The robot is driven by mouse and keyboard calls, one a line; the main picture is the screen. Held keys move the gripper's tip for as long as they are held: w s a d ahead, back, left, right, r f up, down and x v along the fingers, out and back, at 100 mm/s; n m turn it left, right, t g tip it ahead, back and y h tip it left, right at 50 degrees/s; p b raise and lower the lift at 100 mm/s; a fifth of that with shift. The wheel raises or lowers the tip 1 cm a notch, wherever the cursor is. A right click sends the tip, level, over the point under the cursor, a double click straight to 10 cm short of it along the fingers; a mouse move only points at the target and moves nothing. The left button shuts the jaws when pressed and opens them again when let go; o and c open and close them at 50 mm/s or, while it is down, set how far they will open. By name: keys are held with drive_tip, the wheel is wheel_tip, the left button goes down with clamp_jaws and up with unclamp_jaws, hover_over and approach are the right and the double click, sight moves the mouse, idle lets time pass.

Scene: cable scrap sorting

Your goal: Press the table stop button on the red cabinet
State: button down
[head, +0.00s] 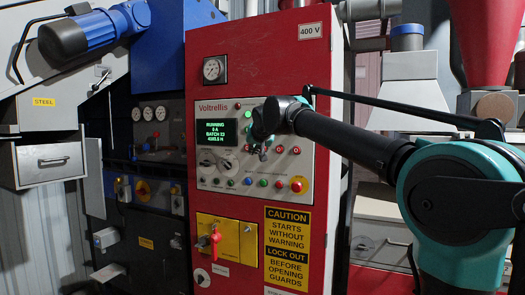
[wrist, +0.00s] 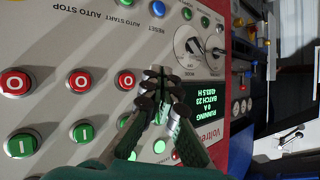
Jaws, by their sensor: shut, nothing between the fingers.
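The red cabinet (head: 260,45) stands in the middle of the head view with a pale control panel (head: 210,170). My gripper (head: 262,152) is in front of the panel, just right of the screen, and hides some buttons. In the wrist view the panel is upside down and my gripper (wrist: 157,76) is shut and empty. Red stop buttons marked O show beside the fingers: a near one (wrist: 125,79), a middle one (wrist: 80,80) and a far one (wrist: 17,82). I cannot read which is the table stop. Whether the fingertips touch the panel is unclear.
Green start buttons (wrist: 22,142) sit beside the red ones. A lit screen (head: 222,131) reads RUNNING. A red mushroom button (head: 298,185) is low on the panel. A red-handled yellow switch (head: 215,240) and a caution sign (head: 288,235) are below.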

drive_tip(key=shift+w+d, duration=0.3)
drive_tip(key=shift+w, duration=0.55)
drive_tip(key=shift+w+d, duration=0.35)
drive_tip(key=shift+w, duration=0.5)
drive_tip(key=shift+w+d, duration=0.3)
drive_tip(key=shift+w, duration=0.55)
drive_tip(key=shift+w, duration=0.1)
drive_tip(key=shift+w+d, duration=0.15)
drive_tip(key=shift+w, duration=0.15)
drive_tip(key=shift+w+d, duration=0.15)
drive_tip(key=shift+w, duration=0.25)
drive_tip(key=shift+s, duration=0.1)
idle(0.5)
drive_tip(key=shift+s+a, duration=0.3)
drive_tip(key=shift+s, duration=0.4)
drive_tip(key=shift+s, duration=0.1)
drive_tip(key=shift+s+a, duration=0.3)
drive_tip(key=shift+s, duration=0.45)
drive_tip(key=shift+s+a, duration=0.25)
drive_tip(key=shift+s, duration=0.55)
drive_tip(key=shift+s+a, duration=0.3)
drive_tip(key=shift+s, duration=0.45)
